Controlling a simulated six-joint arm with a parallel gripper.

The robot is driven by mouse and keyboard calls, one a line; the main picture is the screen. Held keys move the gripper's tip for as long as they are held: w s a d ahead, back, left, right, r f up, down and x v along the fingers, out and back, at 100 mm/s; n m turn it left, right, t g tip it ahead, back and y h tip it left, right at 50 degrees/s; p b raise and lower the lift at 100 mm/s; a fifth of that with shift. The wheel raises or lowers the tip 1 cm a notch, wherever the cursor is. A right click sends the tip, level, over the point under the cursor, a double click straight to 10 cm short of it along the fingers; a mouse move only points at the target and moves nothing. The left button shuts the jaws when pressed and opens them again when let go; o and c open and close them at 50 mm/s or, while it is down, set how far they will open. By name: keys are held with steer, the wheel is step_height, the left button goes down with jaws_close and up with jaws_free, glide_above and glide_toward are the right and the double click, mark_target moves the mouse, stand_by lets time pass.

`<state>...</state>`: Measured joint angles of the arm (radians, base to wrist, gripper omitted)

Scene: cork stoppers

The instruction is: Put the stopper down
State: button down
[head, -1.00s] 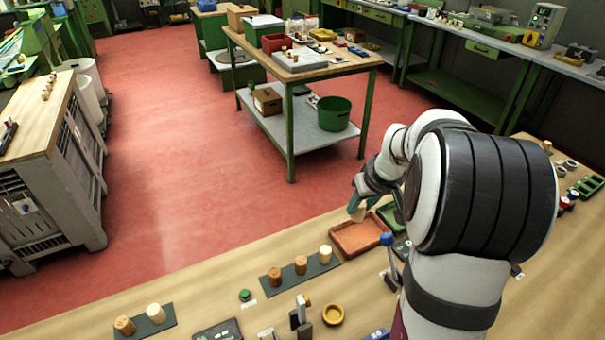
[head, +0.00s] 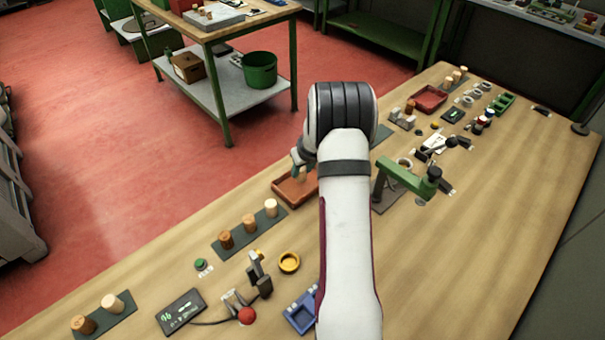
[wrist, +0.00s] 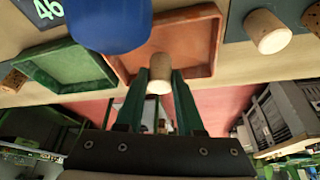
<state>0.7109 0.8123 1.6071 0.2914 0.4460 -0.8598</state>
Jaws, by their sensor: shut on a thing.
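My gripper (wrist: 158,95) has teal fingers shut on a pale cork stopper (wrist: 159,73). In the wrist view the stopper's round end faces the camera, and the stopper overlaps the shallow terracotta tray (wrist: 196,42). In the head view the tray (head: 281,193) sits near the table's far edge, with the stopper (head: 301,175) at its upper right part. Whether the stopper touches the tray floor I cannot tell. My arm hides part of the tray.
A green tray (wrist: 62,72) and a blue knob (wrist: 108,22) are close by in the wrist view. A dark mat (head: 235,242) with several corks lies left of the tray.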

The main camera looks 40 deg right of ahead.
steer(key=shift+f, duration=0.95)
steer(key=shift+f, duration=0.1)
steer(key=c, duration=0.5)
jaws_free()
steer(key=shift+c, duration=0.2)
